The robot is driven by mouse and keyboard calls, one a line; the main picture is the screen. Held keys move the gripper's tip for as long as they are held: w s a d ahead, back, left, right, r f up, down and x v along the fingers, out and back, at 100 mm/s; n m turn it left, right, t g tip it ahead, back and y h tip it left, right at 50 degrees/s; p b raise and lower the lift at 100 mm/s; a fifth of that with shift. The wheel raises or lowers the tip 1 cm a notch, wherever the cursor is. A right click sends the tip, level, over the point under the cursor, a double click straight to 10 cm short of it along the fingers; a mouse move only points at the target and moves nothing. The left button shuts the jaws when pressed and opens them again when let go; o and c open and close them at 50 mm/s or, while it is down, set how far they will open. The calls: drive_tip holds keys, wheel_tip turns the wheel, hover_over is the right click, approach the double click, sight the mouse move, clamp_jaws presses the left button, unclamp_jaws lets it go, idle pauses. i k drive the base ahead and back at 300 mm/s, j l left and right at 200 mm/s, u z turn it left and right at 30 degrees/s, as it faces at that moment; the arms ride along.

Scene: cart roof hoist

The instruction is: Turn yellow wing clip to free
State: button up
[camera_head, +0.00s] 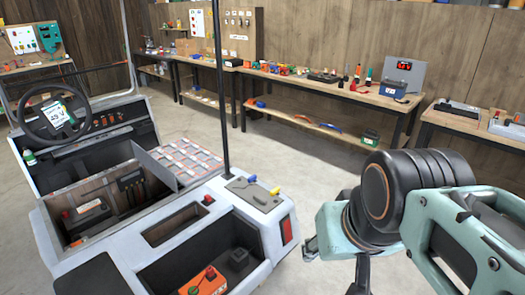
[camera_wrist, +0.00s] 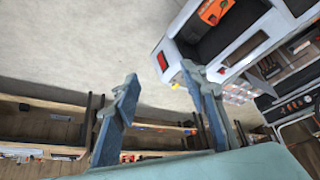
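The yellow wing clip (camera_head: 275,191) is small and sits on the dark plate at the cart's rear corner, at the right end of that plate. A blue clip (camera_head: 252,179) sits just left of it. In the wrist view a small yellow spot, likely the yellow clip (camera_wrist: 175,86), shows beside my right-hand finger, partly hidden. My gripper (camera_wrist: 160,73) is open, with two blue-grey fingers spread and nothing between them. It appears apart from the clip. In the head view my arm fills the lower right; the fingertips are not clear there.
The cart (camera_head: 110,262) fills the left, with a steering wheel (camera_head: 52,117), open bays and an orange box (camera_head: 204,283). A thin dark pole (camera_head: 222,90) rises just behind the clips. Workbenches (camera_head: 330,88) line the back wall. Bare floor lies right of the cart.

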sight(277, 190)
drive_tip(key=i+l, duration=0.35)
drive_tip(key=i, duration=0.25)
drive_tip(key=i+l+u, duration=0.1)
drive_tip(key=i+l, duration=0.25)
drive_tip(key=i, duration=0.3)
drive_tip(key=i+l+u, duration=0.1)
drive_tip(key=i+l, duration=0.35)
drive_tip(key=i, duration=0.15)
